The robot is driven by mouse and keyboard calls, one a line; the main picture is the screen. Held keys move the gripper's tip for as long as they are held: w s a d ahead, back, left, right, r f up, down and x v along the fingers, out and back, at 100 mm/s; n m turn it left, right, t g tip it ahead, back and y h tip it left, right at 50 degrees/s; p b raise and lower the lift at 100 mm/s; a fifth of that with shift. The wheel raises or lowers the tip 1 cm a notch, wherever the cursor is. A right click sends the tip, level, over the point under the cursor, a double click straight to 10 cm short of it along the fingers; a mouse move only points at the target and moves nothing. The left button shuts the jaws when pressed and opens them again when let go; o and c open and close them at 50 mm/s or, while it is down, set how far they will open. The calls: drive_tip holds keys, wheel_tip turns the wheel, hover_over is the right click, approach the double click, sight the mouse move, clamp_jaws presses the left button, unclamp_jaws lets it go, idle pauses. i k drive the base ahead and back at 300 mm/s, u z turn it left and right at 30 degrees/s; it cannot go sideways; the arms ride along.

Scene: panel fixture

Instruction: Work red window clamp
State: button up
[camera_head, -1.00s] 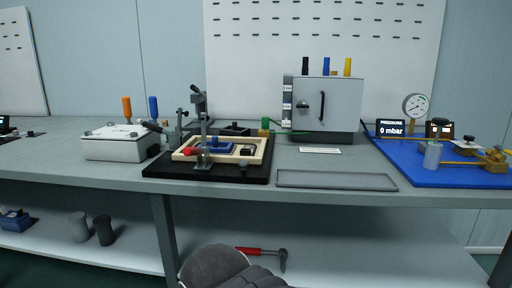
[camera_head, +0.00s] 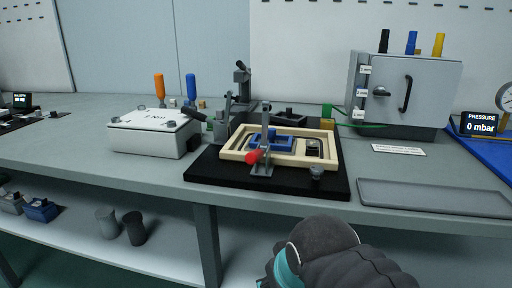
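The red-tipped clamp (camera_head: 262,168) stands at the front edge of a cream window frame (camera_head: 235,155). Its metal upright rises over the frame, and its red grip (camera_head: 252,157) points left and toward me, low over the frame's front bar. Whether the clamp presses on the frame is too small to tell. The frame lies on a black base board (camera_head: 205,176) and has blue pieces (camera_head: 280,143) inside it. A second clamp with a dark grip (camera_head: 195,114) stands at the frame's left rear. My arm's dark rounded links show at the bottom, but my gripper's fingers are not in view.
A white box (camera_head: 150,140) stands left of the board, with orange and blue screwdriver-like handles behind it. A grey cabinet (camera_head: 420,85) stands at the back right. A shallow grey tray (camera_head: 435,197) lies right of the board. Bare bench lies along the front edge.

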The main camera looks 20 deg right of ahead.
sight(251, 158)
drive_tip(key=u, duration=0.35)
drive_tip(key=k, duration=1.1)
drive_tip(key=z, duration=0.15)
